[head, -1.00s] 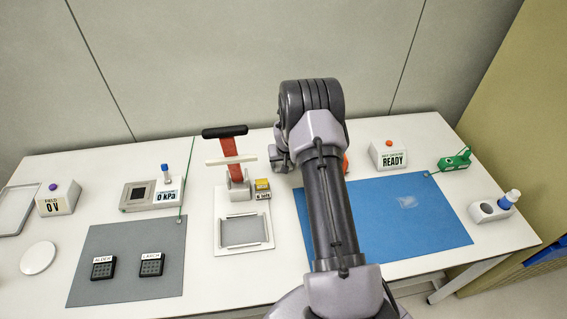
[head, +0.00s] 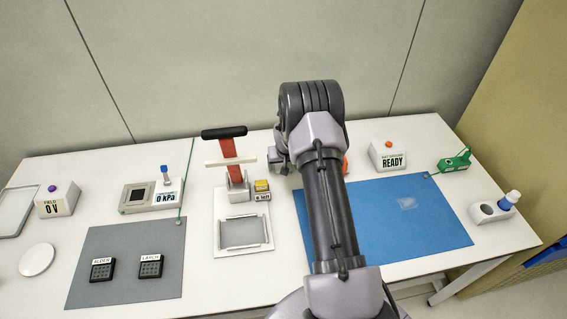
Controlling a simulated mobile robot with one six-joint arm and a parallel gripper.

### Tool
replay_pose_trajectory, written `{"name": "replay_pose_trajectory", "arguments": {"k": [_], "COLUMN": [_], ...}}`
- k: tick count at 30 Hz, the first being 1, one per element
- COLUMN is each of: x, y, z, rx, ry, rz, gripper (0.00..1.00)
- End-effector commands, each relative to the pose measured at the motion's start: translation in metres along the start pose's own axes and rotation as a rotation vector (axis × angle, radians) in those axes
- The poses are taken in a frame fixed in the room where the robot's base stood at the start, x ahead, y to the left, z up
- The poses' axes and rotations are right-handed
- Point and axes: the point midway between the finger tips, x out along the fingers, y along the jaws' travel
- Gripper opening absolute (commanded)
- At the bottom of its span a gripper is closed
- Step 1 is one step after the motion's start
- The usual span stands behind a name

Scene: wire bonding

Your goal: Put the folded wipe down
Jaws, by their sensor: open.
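A READY box (head: 388,155), a green clip (head: 455,161) and a holder with a blue-and-white bottle (head: 508,200) stand around the blue mat. The mat's right part is otherwise clear.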

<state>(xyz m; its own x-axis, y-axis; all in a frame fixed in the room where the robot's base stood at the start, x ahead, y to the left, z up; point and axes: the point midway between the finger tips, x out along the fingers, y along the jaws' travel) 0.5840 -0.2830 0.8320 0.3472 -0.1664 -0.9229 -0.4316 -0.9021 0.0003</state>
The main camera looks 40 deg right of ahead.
Motion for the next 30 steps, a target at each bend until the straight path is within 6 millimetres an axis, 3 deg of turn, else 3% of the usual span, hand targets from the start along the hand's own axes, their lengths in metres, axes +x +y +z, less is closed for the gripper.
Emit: {"name": "replay_pose_trajectory", "arguments": {"k": [9,14,18,30], "x": [-0.082,-0.114,-0.123,-0.123], "y": [0.000,0.000,0.000,0.000], "z": [-0.002,-0.002,-0.001,-0.002], "rx": [0.000,0.000,0.000,0.000], "ry": [-0.002,-0.002,-0.002,-0.001], "rz": [0.000,0.000,0.000,0.000], "gripper": [0.82,0.82,0.82,0.82]}}
